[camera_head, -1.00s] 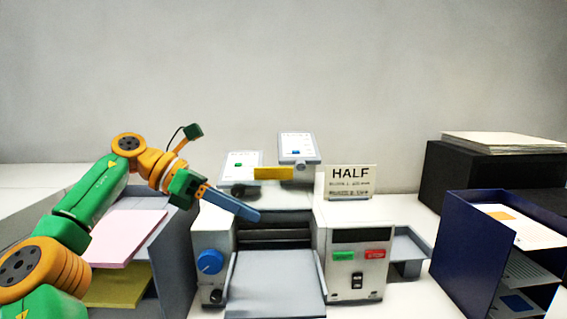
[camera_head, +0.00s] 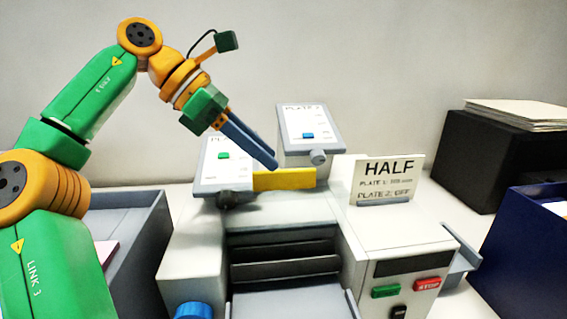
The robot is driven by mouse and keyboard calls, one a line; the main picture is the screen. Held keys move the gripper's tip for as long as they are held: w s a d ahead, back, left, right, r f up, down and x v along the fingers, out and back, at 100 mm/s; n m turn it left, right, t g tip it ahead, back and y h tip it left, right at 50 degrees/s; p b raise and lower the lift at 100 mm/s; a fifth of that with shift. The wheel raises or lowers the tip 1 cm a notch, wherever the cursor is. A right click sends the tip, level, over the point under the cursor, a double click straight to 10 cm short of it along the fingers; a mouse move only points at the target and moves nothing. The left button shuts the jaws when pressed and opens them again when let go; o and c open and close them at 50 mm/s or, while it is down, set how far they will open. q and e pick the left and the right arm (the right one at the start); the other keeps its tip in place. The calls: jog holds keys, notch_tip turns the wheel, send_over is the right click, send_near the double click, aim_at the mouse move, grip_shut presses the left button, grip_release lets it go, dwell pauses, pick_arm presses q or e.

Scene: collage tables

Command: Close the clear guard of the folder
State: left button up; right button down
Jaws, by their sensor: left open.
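The folder is a pale grey machine (camera_head: 395,236) in the middle of the head view, with dark rollers (camera_head: 285,262) in its open middle. I cannot make out a clear guard with certainty. A yellow bar (camera_head: 285,180) lies across the back of the folder, between two tilted plates, the left plate (camera_head: 222,172) and the right plate (camera_head: 310,128). My left gripper (camera_head: 268,158) is open, its blue fingers slanting down to the right. In the picture its tips are just above the yellow bar; contact cannot be told. My right gripper is out of view.
A "HALF" sign (camera_head: 388,178) stands on the folder's right side, above the green button (camera_head: 385,292) and red button (camera_head: 427,284). A grey shelf (camera_head: 135,245) is at left, a navy rack (camera_head: 515,255) at right. A black box (camera_head: 490,160) holds papers (camera_head: 515,113).

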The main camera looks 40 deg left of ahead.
aim_at(286, 170)
pick_arm(q)
jog(key=d+f, duration=0.1)
jog(key=w+d, duration=0.1)
jog(key=d+f, duration=0.1)
jog(key=d, duration=0.1)
jog(key=shift+w+f, duration=0.35)
jog(key=shift+w, duration=0.05)
jog(key=shift+w+f, duration=0.25)
jog(key=shift+w+a+f, duration=0.15)
jog(key=shift+w+a, duration=0.05)
jog(key=shift+a, duration=0.1)
jog(key=shift+s+a, duration=0.1)
jog(key=shift+s, duration=0.05)
jog(key=c, duration=0.5)
grip_shut()
